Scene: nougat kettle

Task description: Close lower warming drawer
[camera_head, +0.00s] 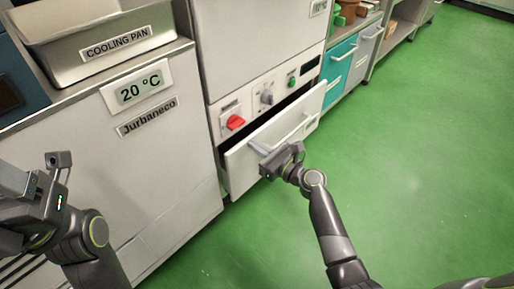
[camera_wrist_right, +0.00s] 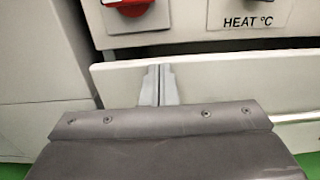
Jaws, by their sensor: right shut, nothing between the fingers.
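The lower warming drawer (camera_head: 243,165) is a white front under the control panel. It stands partly open, with a dark gap along its top edge. Its long handle (camera_head: 298,131) runs along the front. My right gripper (camera_head: 256,147) is shut and empty at the left part of the drawer front. In the right wrist view its closed fingers (camera_wrist_right: 158,84) reach the drawer front (camera_wrist_right: 225,84); I cannot tell whether they touch it. My left gripper (camera_head: 62,170) is at the left edge of the head view, away from the drawer, and its opening is unclear.
The panel above the drawer has a red switch (camera_head: 235,122) and a grey knob (camera_head: 267,97). A white cabinet (camera_head: 150,180) with a cooling pan (camera_head: 90,45) stands at the left. Teal drawers (camera_head: 338,68) are beyond. The green floor (camera_head: 420,150) at the right is clear.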

